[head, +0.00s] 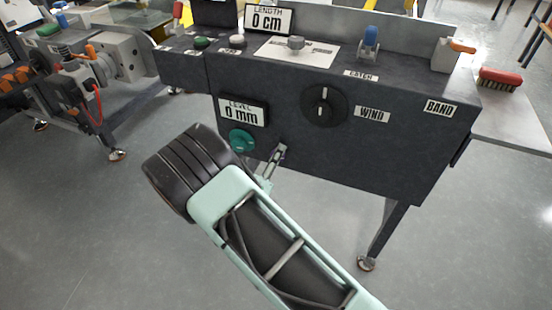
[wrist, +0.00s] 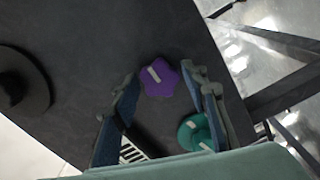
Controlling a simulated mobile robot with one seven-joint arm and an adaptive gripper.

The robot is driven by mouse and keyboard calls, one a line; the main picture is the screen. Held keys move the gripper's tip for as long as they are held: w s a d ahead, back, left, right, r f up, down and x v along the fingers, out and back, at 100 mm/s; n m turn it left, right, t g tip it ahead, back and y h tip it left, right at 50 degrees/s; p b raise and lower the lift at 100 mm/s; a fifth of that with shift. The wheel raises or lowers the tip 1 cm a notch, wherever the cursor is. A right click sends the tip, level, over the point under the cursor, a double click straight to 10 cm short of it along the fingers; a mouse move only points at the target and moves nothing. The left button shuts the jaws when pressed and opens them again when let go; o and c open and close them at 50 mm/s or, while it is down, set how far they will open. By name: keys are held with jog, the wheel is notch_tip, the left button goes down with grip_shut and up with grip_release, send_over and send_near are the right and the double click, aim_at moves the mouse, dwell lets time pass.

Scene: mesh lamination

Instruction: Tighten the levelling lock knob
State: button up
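In the wrist view a purple star-shaped knob (wrist: 158,78) with a pale bar mark shows on the dark panel; it looks like the lock knob, though no label for it is legible. My gripper (wrist: 166,86) is open, and its fingertips lie on either side of this knob in the picture. I cannot tell whether they reach around it or stop short. A teal knob (wrist: 194,133) is beside the right finger. The teal knob also shows in the head view (head: 241,140), below the "LEVEL 0 mm" display (head: 243,111).
A black WIND dial (head: 324,106) is on the panel's front face, right of the teal knob; a dark dial (wrist: 22,80) shows in the wrist view. Buttons and a blue catch (head: 370,43) are on top. A red brush (head: 500,79) lies on the right table.

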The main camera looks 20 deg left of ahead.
jog(key=shift+o, duration=0.4)
jog(key=s, duration=1.2)
jog(key=shift+a, duration=0.45)
jog(key=shift+w, duration=0.1)
